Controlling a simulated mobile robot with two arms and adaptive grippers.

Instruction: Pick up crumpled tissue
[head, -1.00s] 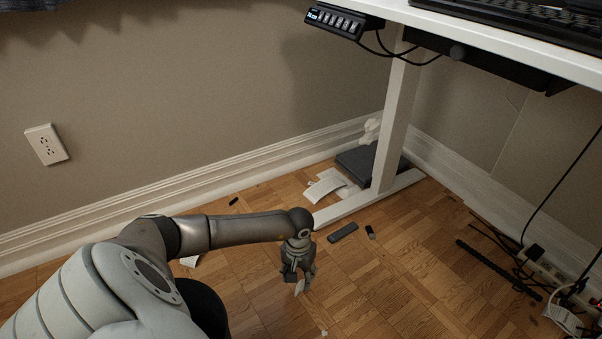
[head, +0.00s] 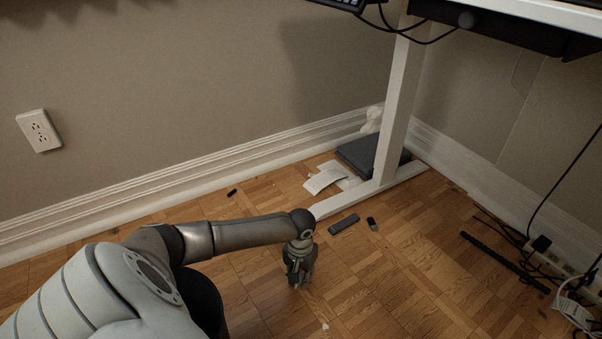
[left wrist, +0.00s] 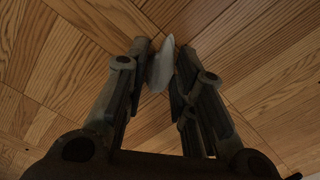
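A small whitish piece that looks like the crumpled tissue (left wrist: 162,66) shows in the left wrist view, at the fingertips. My left gripper (head: 300,283) is low at the floor in the head view, pointing down. In the left wrist view the left gripper (left wrist: 164,52) has its fingers apart, one on each side of the piece. The piece lies close along the left finger; a firm grip is not visible. In the head view the gripper hides it. My right gripper is not in view.
A white desk leg (head: 394,110) stands behind, with a dark flat box (head: 358,153), papers (head: 325,180), a dark remote-like bar (head: 343,224) and a small black item (head: 372,224) near its foot. A white scrap (head: 325,326) lies in front. Cables (head: 540,265) lie at right.

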